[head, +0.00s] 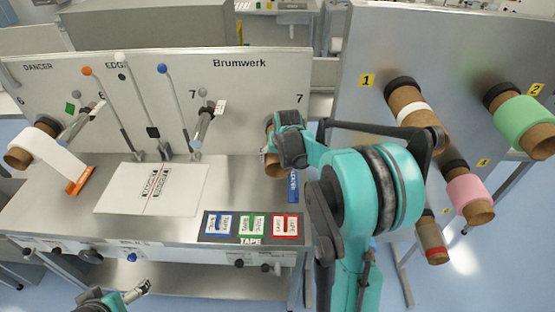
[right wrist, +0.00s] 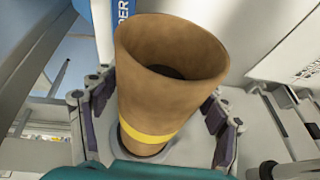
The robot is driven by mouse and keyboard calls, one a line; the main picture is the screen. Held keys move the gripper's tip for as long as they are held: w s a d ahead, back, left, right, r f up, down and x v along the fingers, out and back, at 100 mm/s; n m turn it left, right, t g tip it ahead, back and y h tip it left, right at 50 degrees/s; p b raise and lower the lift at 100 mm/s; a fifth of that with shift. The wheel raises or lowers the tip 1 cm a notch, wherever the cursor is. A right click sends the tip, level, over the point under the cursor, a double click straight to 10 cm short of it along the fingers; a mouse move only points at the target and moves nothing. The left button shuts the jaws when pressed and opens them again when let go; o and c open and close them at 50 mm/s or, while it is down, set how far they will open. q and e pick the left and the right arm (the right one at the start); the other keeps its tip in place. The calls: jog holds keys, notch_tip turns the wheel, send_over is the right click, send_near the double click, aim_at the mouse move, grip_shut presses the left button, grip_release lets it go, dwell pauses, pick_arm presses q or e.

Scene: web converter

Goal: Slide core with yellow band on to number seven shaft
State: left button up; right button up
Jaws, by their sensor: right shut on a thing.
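The brown core with a yellow band (right wrist: 170,75) is in my right gripper (right wrist: 160,108), with the fingers on either side of it. In the head view, part of the core (head: 272,168) shows behind my right gripper (head: 288,145), in front of the Brumwerk panel's right end.
Thin levers (head: 177,105) stand just left of shaft seven. A white sheet (head: 152,190) and tape mat (head: 250,226) lie on the bench. A rack panel (head: 375,120) with several rolls stands right.

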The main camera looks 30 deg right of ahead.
pick_arm(q)
jog(key=shift+f, duration=0.2)
pick_arm(e)
jog(key=shift+w+d+f, duration=0.15)
jog(key=shift+w+d, duration=0.15)
jog(key=shift+d, duration=0.15)
jog(key=o, duration=1.9)
jog(key=shift+w+d+f, duration=0.3)
jog(key=shift+d+f, duration=0.05)
jog(key=shift+s+a+r, duration=0.25)
jog(key=shift+a+r, duration=0.05)
jog(key=shift+a, duration=0.05)
jog(key=v, duration=1.1)
jog(key=shift+s+d+r, duration=0.1)
jog(key=shift+r, duration=0.3)
pick_arm(q)
jog(key=shift+w+d, duration=0.2)
